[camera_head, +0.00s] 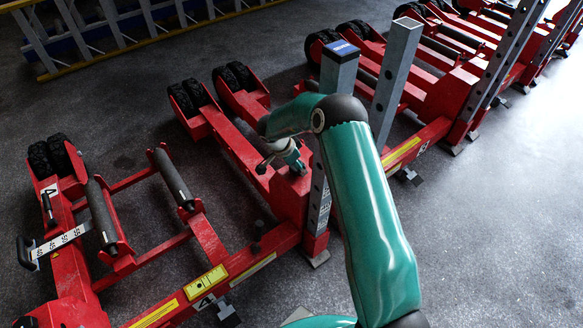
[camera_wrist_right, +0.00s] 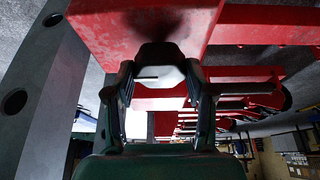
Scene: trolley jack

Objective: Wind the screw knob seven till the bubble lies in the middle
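In the right wrist view, a dark knob with a pale grey face (camera_wrist_right: 160,70) sits against a red beam (camera_wrist_right: 240,25). The two dark fingers of my right gripper (camera_wrist_right: 160,82) stand either side of it, tips very near or at its sides; I cannot tell whether they press on it. In the head view, my teal arm reaches over the middle red jack, and its gripper (camera_head: 280,160) is partly hidden near the red beam. No knob number seven and no bubble can be made out. My left gripper is not in view.
Red trolley jacks with black wheels stand in a row; the nearest (camera_head: 130,240) is at the left. Grey posts (camera_head: 397,70) rise beside my arm. A ladder (camera_head: 120,30) lies at the back left. The floor at the right (camera_head: 510,210) is clear.

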